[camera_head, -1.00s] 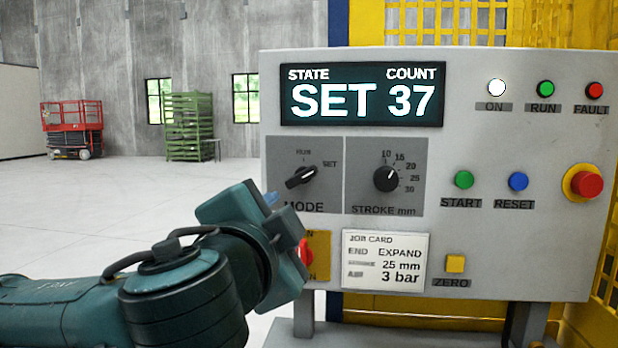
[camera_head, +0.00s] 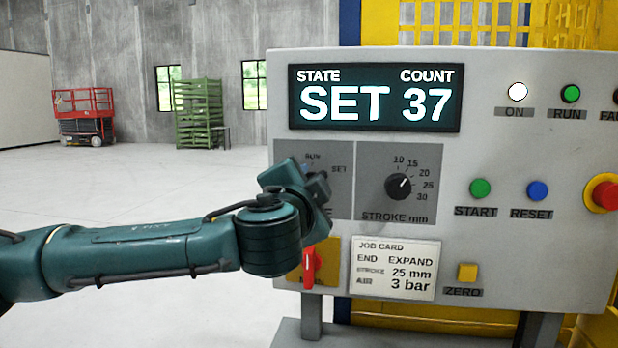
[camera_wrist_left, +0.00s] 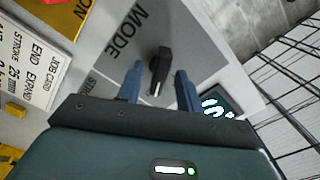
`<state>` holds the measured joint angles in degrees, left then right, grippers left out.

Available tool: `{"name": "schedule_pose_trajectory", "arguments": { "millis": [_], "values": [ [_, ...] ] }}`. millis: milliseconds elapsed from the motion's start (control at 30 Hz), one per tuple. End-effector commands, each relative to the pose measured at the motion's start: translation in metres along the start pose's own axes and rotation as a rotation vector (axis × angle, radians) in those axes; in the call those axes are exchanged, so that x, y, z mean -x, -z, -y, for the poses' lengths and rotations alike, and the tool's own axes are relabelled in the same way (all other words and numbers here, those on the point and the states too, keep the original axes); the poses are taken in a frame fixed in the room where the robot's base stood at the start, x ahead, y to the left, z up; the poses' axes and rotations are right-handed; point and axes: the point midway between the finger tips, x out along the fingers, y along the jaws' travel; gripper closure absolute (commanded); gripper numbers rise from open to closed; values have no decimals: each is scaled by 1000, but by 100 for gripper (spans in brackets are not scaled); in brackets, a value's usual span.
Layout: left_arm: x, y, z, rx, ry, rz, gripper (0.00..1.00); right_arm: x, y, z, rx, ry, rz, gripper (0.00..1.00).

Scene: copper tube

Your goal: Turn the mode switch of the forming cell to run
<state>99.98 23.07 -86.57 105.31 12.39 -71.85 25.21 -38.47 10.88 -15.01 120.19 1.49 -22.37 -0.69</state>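The forming cell panel (camera_head: 375,230) has a display (camera_head: 375,97) reading SET 37. The black mode switch knob (camera_wrist_left: 158,70) shows in the left wrist view, its white mark toward the gripper. In the head view my left gripper (camera_head: 305,178) covers the knob; the RUN and SET labels (camera_head: 340,169) show above and beside it. In the left wrist view my left gripper's blue fingers (camera_wrist_left: 159,80) are apart, one on each side of the knob. I cannot tell whether they touch it. My right gripper is not in view.
The stroke knob (camera_head: 398,186) is right of the mode switch. A red handle (camera_head: 309,268) on a yellow plate is just below my left gripper. START (camera_head: 480,188), RESET (camera_head: 537,190) and a red mushroom button (camera_head: 606,195) are further right. Open floor lies left.

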Motion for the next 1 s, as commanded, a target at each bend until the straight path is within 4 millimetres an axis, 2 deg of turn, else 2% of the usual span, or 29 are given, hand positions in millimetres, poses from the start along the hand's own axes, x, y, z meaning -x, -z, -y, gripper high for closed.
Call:
{"name": "schedule_pose_trajectory", "arguments": {
  "millis": [133,400,833,1000],
  "values": [
    [-8,0,0,0,0,0,64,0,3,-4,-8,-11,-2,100],
    [-9,0,0,0,0,-1,64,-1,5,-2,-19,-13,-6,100],
    [-9,0,0,0,0,-1,99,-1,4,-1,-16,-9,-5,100],
    [-9,0,-1,0,-1,0,100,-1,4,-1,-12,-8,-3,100]
  ]
}}
